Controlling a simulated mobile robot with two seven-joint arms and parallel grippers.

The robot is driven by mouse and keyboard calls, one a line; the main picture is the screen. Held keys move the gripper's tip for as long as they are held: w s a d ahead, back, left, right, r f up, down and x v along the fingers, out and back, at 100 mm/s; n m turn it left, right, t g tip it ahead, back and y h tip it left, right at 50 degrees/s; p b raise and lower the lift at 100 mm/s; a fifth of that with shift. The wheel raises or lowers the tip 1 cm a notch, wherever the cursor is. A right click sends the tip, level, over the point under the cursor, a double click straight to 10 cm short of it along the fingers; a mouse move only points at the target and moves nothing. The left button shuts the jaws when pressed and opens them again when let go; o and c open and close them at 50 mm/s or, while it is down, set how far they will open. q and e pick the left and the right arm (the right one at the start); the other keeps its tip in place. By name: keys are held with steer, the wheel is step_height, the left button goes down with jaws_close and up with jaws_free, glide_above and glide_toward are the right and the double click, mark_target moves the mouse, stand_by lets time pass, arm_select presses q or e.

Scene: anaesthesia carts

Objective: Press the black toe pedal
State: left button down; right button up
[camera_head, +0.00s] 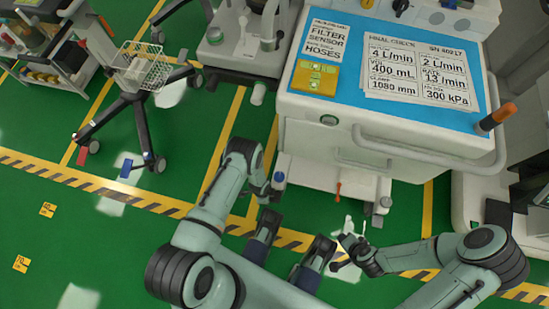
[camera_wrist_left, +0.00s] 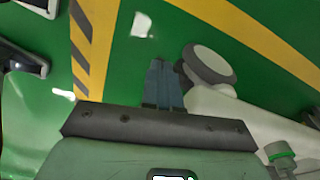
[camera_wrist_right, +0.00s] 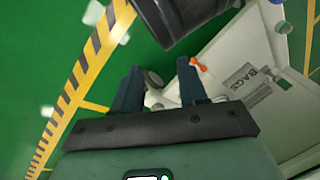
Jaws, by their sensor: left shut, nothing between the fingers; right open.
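I cannot clearly pick out a black toe pedal in any view.
The anaesthesia machine (camera_head: 390,125) has a front rail (camera_head: 430,160) above the base. A wheeled stand (camera_head: 130,100) with red and blue caster pedals is at the left. A cart (camera_head: 55,60) stands behind it. Green floor with a striped line (camera_head: 90,180) is open at the left.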

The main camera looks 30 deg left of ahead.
arm_select(q)
step_height(320, 180, up, 12)
steer(key=a+p, duration=0.1)
steer(key=p, duration=0.2)
steer(key=shift+s+p, duration=0.15)
steer(key=shift+p, duration=0.15)
arm_select(e)
steer(key=s+a+r+g+y, duration=0.1)
steer(key=s+a+r+g, duration=0.1)
steer(key=s+r, duration=0.3)
steer(key=shift+s+a, duration=0.65)
steer(key=shift+s, duration=0.2)
arm_select(q)
steer(key=shift+r, duration=0.1)
